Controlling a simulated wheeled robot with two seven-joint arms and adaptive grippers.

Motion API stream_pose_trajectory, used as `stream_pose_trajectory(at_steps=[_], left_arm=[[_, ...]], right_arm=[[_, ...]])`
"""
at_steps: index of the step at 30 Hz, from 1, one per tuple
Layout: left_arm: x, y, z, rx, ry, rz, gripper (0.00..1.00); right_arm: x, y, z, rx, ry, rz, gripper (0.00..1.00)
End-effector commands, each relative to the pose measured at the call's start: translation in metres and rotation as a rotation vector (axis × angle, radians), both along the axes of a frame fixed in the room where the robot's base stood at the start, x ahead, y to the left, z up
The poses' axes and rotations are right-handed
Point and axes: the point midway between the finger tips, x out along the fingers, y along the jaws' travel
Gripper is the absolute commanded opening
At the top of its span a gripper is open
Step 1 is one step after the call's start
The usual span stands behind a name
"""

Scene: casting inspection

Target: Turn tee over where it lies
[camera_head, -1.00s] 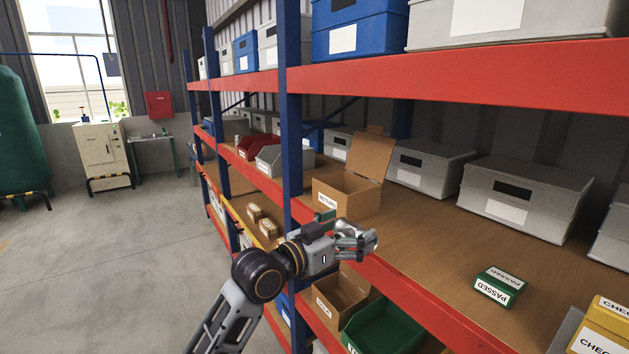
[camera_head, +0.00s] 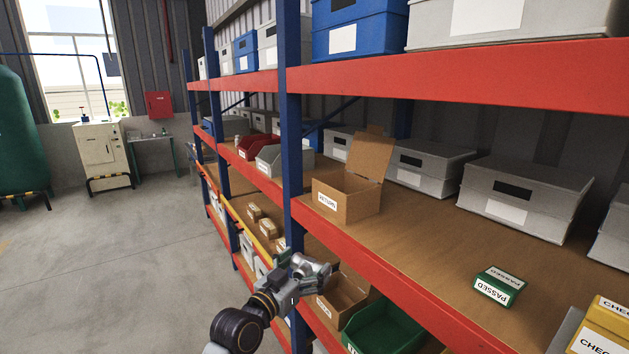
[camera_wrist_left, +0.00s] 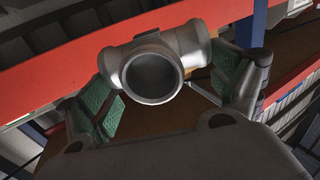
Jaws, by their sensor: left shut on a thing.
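The tee (camera_wrist_left: 190,42) is a grey metal pipe fitting. In the left wrist view it sits between the green finger pads, with one round open end facing the camera. My left gripper (camera_wrist_left: 160,88) is shut on it. In the head view my left gripper (camera_head: 312,268) is in front of the blue rack post and the red shelf beam, at about the height of the lower shelf. My right gripper is not in view.
An open cardboard box marked RETURN (camera_head: 345,196) stands on the middle shelf. Below are another open cardboard box (camera_head: 345,300) and a green bin (camera_head: 385,325), close right of the gripper. A green PASSED block (camera_head: 499,285) lies on the middle shelf, with clear board left of it.

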Motion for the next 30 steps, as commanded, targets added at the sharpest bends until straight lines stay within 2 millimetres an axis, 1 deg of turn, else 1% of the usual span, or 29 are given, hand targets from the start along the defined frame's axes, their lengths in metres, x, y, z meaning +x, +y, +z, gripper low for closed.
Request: stream_pose_trajectory(at_steps=[10,17,23,30], left_arm=[[-0.005,0.037,-0.044,-0.004,0.000,0.114,0.36],[-0.013,0.062,-0.076,-0.003,0.000,0.192,0.36],[-0.024,0.086,-0.105,-0.003,-0.001,0.264,0.36],[-0.041,0.116,-0.141,-0.002,0.000,0.352,0.36]], right_arm=[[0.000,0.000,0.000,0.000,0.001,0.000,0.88],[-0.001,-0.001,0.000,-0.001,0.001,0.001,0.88],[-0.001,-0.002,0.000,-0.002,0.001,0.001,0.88],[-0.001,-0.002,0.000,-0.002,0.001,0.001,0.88]])
